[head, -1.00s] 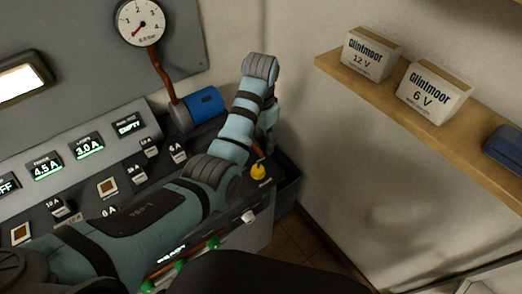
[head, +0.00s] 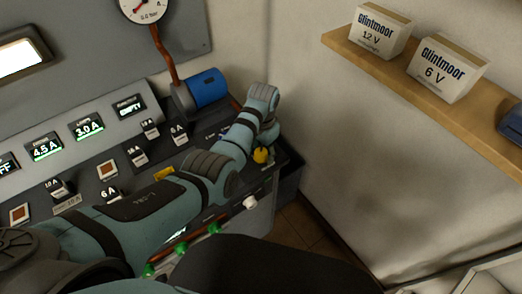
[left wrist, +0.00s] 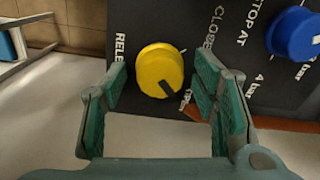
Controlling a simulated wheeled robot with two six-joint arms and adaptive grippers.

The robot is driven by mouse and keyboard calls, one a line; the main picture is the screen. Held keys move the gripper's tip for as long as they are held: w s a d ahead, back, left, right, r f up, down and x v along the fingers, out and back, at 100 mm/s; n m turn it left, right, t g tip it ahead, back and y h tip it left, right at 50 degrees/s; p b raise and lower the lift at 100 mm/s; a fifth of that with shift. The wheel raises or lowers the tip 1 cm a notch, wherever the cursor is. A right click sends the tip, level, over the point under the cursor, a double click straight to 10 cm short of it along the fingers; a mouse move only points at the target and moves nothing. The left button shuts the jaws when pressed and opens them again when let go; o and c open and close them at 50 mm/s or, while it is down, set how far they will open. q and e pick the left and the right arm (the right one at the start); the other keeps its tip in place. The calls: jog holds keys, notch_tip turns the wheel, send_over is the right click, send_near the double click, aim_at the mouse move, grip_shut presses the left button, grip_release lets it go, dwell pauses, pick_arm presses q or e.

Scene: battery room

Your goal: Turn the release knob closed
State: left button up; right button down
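The yellow release knob (head: 261,155) sits at the right end of the sloped control panel, beside my left wrist. In the left wrist view the knob (left wrist: 158,66) is round, with a black mark on it pointing to the lower right. Lettering beginning "RELE" is left of it and "CLOSE" is at its upper right. My left gripper (left wrist: 161,76) is open, its two green-padded fingers on either side of the knob in that view. I cannot tell whether they touch it. In the head view its fingers are mostly hidden. My right gripper is not in view.
A blue knob (left wrist: 293,35) marked in bar is right of the release knob. A blue cylinder (head: 208,87) and pressure gauge (head: 144,6) stand behind the panel. A white knob (head: 250,203) is on its front. A wall shelf (head: 390,75) holds two boxes at right.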

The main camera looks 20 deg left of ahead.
pick_arm(q)
jog(key=shift+s+r, duration=0.1)
jog(key=shift+s, duration=0.1)
jog(key=c, duration=1.1)
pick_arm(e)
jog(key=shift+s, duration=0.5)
